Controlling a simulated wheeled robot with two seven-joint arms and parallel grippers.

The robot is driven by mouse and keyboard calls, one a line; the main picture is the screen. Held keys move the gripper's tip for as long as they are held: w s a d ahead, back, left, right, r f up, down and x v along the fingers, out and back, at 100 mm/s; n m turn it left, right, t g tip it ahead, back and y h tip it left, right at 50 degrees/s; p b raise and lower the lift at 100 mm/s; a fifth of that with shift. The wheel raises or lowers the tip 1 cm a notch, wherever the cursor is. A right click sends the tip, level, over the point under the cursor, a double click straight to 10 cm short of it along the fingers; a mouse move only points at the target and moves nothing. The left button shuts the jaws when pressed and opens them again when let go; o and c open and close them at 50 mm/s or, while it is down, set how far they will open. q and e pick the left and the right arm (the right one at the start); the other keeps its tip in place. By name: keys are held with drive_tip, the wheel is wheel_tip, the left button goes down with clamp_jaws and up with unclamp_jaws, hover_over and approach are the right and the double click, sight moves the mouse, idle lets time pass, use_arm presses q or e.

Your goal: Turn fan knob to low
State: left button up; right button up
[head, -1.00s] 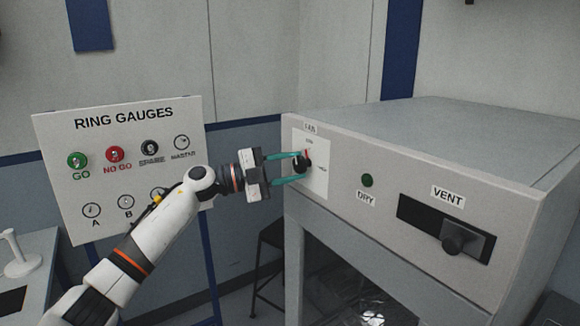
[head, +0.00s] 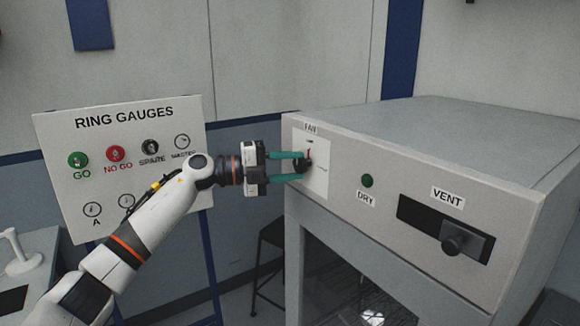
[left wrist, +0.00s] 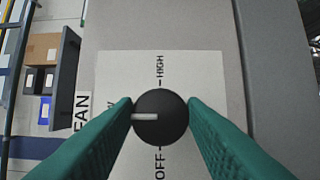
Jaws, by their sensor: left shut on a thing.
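The fan knob (head: 301,164) is a round black knob on a white label plate (head: 320,178) at the left of the grey cabinet front. In the left wrist view the knob (left wrist: 160,122) has a pale pointer line aimed left, at a label mostly hidden behind a finger. HIGH reads above the knob and OFF below it; FAN stands at the left. My left gripper (head: 303,165) has its green fingers on both sides of the knob, shut on it. In the left wrist view its fingers (left wrist: 160,112) flank the knob. My right gripper is not in view.
A RING GAUGES board (head: 60,125) stands behind my left arm. A dark stool (head: 270,236) stands beside the cabinet.

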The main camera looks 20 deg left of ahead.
use_arm(q)
drive_tip(key=o, duration=1)
drive_tip(key=shift+b+v, duration=2.65)
drive_tip(key=shift+v, duration=3.35)
drive_tip(key=shift+w, duration=0.1)
